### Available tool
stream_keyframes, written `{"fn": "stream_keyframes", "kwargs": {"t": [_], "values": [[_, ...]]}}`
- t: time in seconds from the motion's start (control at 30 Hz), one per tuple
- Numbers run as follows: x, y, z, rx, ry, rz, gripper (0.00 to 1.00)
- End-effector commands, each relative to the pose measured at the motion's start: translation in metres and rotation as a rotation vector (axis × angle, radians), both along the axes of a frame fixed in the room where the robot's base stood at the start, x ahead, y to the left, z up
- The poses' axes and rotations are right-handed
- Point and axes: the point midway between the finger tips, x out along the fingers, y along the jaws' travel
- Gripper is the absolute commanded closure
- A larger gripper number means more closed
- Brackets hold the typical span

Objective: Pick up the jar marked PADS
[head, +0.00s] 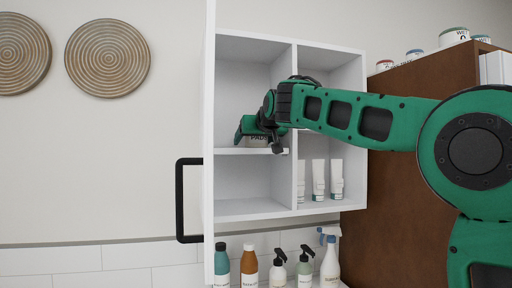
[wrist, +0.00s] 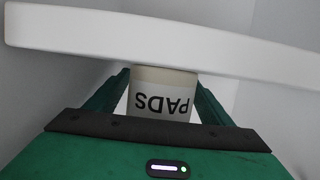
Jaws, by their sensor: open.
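The jar marked PADS (wrist: 160,97) is pale with a beige band and black lettering, which reads upside down in the wrist view. It stands between the two fingers of my gripper (wrist: 160,92), with the fingers at its left and right sides. The gripper is open, and I cannot tell whether either finger touches the jar. In the head view my gripper (head: 258,130) reaches into the upper left compartment of the white wall cabinet (head: 329,46). There the jar (head: 258,141) shows only in part on the shelf, mostly hidden by my gripper.
White tubes (head: 318,180) stand in the lower right compartment. The cabinet's open door (head: 209,120) with a black handle (head: 181,200) is at the left. Several bottles (head: 249,268) stand below. A brown cabinet (head: 400,180) is at the right, with jars on top. The lower left compartment is empty.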

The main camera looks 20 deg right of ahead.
Motion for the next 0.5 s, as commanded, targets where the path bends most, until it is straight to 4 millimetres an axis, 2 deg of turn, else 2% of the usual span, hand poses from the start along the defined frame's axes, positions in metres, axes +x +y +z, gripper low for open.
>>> {"fn": "stream_keyframes", "kwargs": {"t": [0.03,0.23,0.27,0.5], "values": [[-0.0001,-0.0001,-0.0001,0.000,0.000,0.000,0.25],[-0.0002,-0.0002,0.0000,0.000,0.000,0.000,0.73],[-0.0003,-0.0002,0.0000,0.000,0.000,0.000,0.76],[-0.0005,-0.0003,0.0011,0.000,-0.001,0.000,0.75]]}}
